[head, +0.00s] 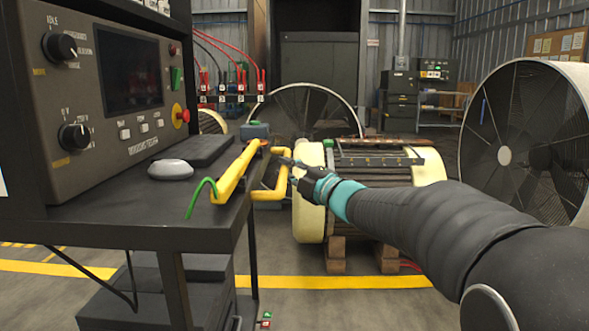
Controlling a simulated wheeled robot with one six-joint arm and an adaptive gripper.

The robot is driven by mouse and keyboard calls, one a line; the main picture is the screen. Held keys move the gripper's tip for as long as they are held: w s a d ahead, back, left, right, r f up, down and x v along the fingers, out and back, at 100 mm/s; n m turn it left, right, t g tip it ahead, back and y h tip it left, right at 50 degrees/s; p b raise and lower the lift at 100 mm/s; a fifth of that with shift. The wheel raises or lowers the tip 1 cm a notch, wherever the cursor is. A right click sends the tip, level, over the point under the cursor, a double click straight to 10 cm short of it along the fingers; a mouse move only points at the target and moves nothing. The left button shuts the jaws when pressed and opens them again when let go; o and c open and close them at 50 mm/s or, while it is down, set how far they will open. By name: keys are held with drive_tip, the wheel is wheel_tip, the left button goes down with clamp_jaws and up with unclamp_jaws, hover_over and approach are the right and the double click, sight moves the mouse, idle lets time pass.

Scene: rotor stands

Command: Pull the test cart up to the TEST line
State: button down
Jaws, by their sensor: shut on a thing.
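The test cart (130,222) fills the left of the head view, a dark frame with an instrument panel (105,85) and a shelf. A yellow bent handle (270,194) sticks out from the cart's right side. My gripper (282,161) reaches in from the right and is shut at this handle; the exact contact of the fingers is small and partly hidden. A yellow line (330,282) crosses the floor beyond the cart's legs. No TEST lettering is legible, so I cannot tell whether this is the TEST line.
A rotor with cream end rings (310,205) stands on wooden blocks just behind my gripper. A large fan-like wheel (525,140) is at the right. A yellow bar (235,175), a green cable (200,192) and a grey mouse (171,169) are on the cart's shelf. Floor shows at centre front.

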drive_tip(key=shift+r, duration=0.3)
drive_tip(key=c, duration=1)
unclamp_jaws()
drive_tip(key=shift+s, duration=0.1)
drive_tip(key=shift+c, duration=0.2)
drive_tip(key=shift+d+f, duration=0.1)
drive_tip(key=shift+f, duration=0.05)
drive_tip(key=v, duration=1.2)
drive_tip(key=shift+d, duration=0.1)
